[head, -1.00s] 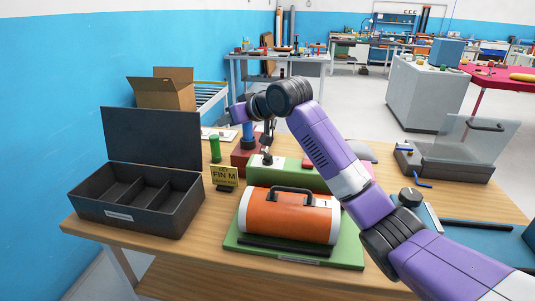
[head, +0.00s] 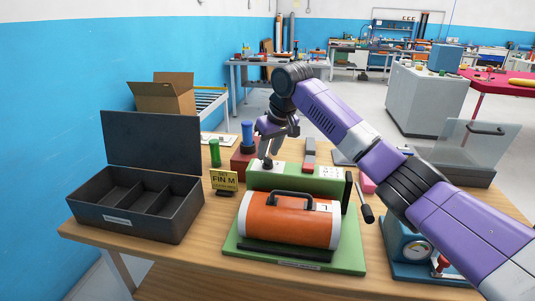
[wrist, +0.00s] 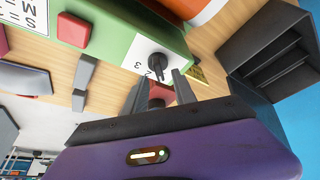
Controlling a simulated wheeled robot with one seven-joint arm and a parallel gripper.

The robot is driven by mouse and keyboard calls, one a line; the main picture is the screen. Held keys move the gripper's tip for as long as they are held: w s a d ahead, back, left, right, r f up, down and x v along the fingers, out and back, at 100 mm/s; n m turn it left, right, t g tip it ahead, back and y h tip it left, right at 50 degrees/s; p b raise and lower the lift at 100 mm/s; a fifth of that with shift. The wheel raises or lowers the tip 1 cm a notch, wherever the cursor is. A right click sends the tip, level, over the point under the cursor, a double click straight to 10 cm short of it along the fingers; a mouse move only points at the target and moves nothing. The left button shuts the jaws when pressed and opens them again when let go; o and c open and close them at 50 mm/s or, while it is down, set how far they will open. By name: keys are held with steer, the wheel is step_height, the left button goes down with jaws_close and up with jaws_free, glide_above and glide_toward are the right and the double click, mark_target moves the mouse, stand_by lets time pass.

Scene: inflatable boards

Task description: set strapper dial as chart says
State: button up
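The strapper is a green machine (head: 315,187) on the bench, with an orange cylinder (head: 290,217) in front. Its black dial (wrist: 157,62) sits on a white number plate (wrist: 140,52) in the wrist view; a 2 and a 3 are readable, but the pointer setting is unclear. My gripper (wrist: 159,76) is open, its two fingers apart just short of the dial; contact cannot be told. In the head view my gripper (head: 268,163) points down at the plate and hides the dial. A yellow card (head: 224,179) reads "FIN M". A lettered white chart (wrist: 22,14) is partly cut off.
A dark open compartment box (head: 135,205) stands left. A green cylinder (head: 214,152) and a blue-topped red block (head: 247,140) stand behind the card. A blue gauge unit (head: 400,262) is at the right, partly under my arm. Bare wood (head: 215,225) shows between box and strapper.

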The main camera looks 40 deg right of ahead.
steer(key=shift+x, duration=0.85)
jaws_close()
